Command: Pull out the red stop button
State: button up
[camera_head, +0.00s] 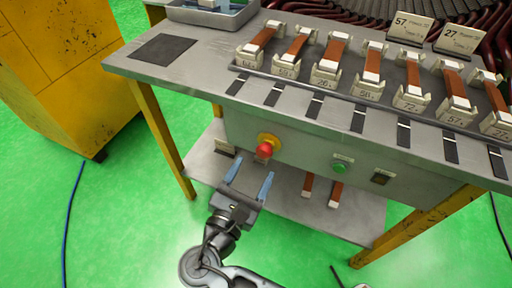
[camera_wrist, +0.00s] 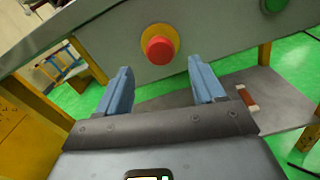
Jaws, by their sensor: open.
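The red stop button (camera_head: 264,150) is a round red knob on a yellow ring on the front panel of the workbench. In the wrist view the red stop button (camera_wrist: 159,50) shows above and between my fingertips. My gripper (camera_head: 249,181) is open and empty, with two blue fingers pointing at the panel. In the head view it is just below and in front of the button. In the wrist view my gripper (camera_wrist: 158,80) has a finger on each side of the button. I see no contact with the button.
A green button (camera_head: 340,167) and a dark switch (camera_head: 381,177) sit on the same panel to the right. A lower shelf (camera_head: 352,212) holds copper bars (camera_head: 307,188) below the panel. A yellow table leg (camera_head: 165,140) stands at the left. Several copper pieces in holders line the tabletop.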

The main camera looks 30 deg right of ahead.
aim_at(262, 156)
jog(key=x, duration=0.6)
jog(key=shift+w+d, duration=0.2)
jog(key=shift+d, duration=0.15)
jog(key=shift+c, duration=0.2)
grip_shut()
